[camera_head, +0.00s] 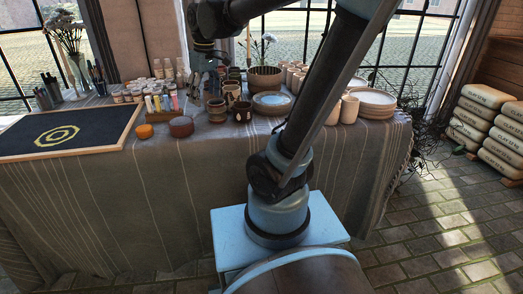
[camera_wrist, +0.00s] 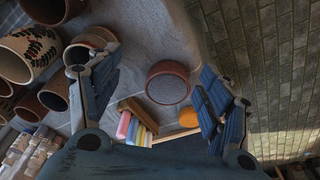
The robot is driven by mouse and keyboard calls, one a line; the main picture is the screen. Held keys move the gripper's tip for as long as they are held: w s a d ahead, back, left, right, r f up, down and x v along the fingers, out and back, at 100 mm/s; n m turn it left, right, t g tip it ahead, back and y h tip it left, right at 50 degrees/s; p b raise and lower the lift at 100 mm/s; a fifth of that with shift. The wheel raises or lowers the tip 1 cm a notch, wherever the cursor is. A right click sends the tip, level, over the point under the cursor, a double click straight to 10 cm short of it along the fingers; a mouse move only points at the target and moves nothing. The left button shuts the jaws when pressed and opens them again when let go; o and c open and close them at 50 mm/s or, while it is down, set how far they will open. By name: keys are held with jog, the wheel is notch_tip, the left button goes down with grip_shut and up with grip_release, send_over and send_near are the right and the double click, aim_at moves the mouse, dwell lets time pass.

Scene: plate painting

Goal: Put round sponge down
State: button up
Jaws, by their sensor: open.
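In the wrist view the red-brown piece (camera_wrist: 168,82) shows a greyish top and lies between my spread fingers, apart from both. The orange piece (camera_wrist: 188,117) is beside it, close to the right finger. My gripper (camera_wrist: 162,58) is open and empty. In the head view my gripper (camera_head: 207,82) hangs above the table, behind and right of the red-brown piece.
Brown cups (camera_head: 217,110) and a stack of plates (camera_head: 272,102) stand right of the pieces. Coloured sticks (camera_head: 160,101) and small jars stand behind. A framed dark board (camera_head: 95,130) with yellow rings lies at left. The wrist view shows cups (camera_wrist: 55,90) left of my fingers.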

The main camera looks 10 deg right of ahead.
jog(key=s+d+f+m+t+h, duration=0.1)
jog(key=s+d+f+m, duration=0.7)
jog(key=s+d+f, duration=0.7)
jog(key=shift+s+d+f, duration=0.25)
jog(key=shift+s+d, duration=0.45)
jog(key=shift+w+f, duration=0.2)
jog(key=shift+w, duration=0.25)
jog(key=shift+o, duration=0.5)
